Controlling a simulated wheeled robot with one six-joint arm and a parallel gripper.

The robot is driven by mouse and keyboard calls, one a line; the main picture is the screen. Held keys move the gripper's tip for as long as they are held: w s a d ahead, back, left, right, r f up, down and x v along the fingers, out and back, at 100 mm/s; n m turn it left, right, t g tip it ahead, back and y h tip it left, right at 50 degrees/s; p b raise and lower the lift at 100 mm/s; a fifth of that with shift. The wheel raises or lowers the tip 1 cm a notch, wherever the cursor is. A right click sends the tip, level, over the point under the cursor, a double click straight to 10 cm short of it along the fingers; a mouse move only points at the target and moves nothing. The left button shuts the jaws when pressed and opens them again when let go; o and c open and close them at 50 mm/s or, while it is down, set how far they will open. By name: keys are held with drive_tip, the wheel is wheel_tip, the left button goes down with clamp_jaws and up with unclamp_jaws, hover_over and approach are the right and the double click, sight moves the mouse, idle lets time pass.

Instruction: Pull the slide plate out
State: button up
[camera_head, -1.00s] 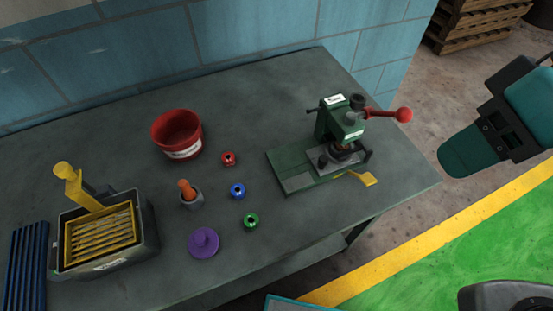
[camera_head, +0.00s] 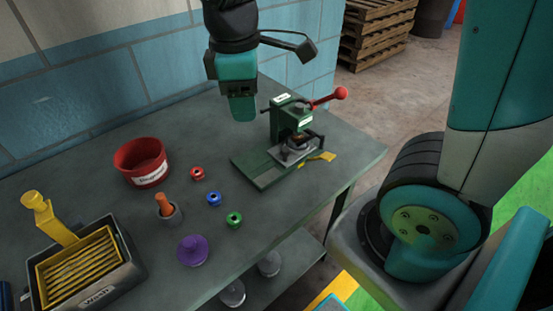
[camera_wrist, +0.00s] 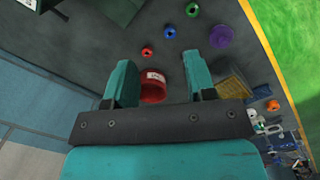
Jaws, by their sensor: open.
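The green press (camera_head: 285,122) stands on the right part of the bench with its red-knobbed lever (camera_head: 328,98) sticking out to the right. A grey plate (camera_head: 299,152), which looks like the slide plate, sits low under the press head, with a yellow tab (camera_head: 325,157) beside it on the right. How far the plate sits inside is hard to tell. My gripper (camera_head: 242,112) is above the bench, left of the press head and apart from it. In the wrist view my gripper (camera_wrist: 158,70) is open and empty, and the slide plate cannot be made out.
The wall runs behind the bench. Bare bench lies left of the press.

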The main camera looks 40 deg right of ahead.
drive_tip(key=w+d+f+n+g+h+b, duration=0.2)
drive_tip(key=w+d+f+n+h+b, duration=0.15)
drive_tip(key=w+d+f, duration=0.3)
approach(285, 149)
drive_tip(key=shift+m, duration=0.25)
drive_tip(key=x, duration=0.9)
drive_tip(key=shift+s+f, duration=0.1)
clamp_jaws()
